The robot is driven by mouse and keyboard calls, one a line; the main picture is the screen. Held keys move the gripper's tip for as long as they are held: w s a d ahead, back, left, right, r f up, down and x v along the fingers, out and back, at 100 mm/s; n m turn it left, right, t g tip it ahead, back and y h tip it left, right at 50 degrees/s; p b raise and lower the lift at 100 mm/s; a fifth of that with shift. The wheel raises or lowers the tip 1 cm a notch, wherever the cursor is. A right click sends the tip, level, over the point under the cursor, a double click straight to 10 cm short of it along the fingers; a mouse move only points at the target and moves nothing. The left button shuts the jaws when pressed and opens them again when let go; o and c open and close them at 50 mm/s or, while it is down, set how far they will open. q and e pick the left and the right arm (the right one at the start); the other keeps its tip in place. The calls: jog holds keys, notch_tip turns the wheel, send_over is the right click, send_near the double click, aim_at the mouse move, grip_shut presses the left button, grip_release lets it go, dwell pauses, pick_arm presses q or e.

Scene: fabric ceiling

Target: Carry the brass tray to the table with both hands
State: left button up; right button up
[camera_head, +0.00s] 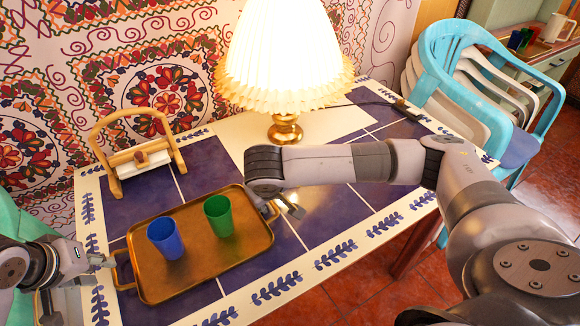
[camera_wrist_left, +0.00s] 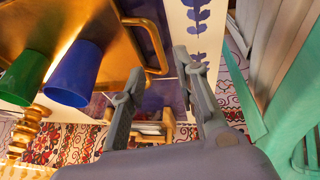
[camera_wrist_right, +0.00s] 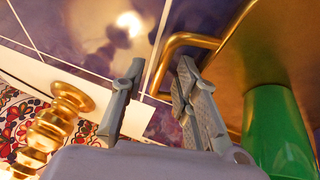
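The brass tray (camera_head: 205,281) lies on the tiled table, with a blue cup (camera_head: 165,239) and a green cup (camera_head: 218,216) standing upright on it. My left gripper (camera_head: 104,261) is at the tray's left handle (camera_head: 122,270). In the left wrist view, my left gripper (camera_wrist_left: 157,66) is open, with the handle (camera_wrist_left: 155,45) showing between and beyond its fingertips. My right gripper (camera_head: 282,207) is at the tray's right end. In the right wrist view, my right gripper (camera_wrist_right: 160,66) is open, with the right handle (camera_wrist_right: 166,60) passing between its fingers. Contact cannot be told.
The table (camera_head: 325,263) has blue tiles and a pale leaf-patterned border. A lit lamp (camera_head: 285,130) and a wooden-handled holder (camera_head: 140,160) stand behind the tray. Blue and white stacked chairs (camera_head: 485,85) are at the right, and a cabinet (camera_head: 535,55) is beyond them.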

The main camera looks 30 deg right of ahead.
pick_arm(q)
jog(key=v, duration=0.6)
pick_arm(e)
jog(key=v, duration=1.2)
pick_arm(q)
jog(key=shift+s+r, duration=0.1)
pick_arm(e)
jog(key=shift+s+f, duration=0.1)
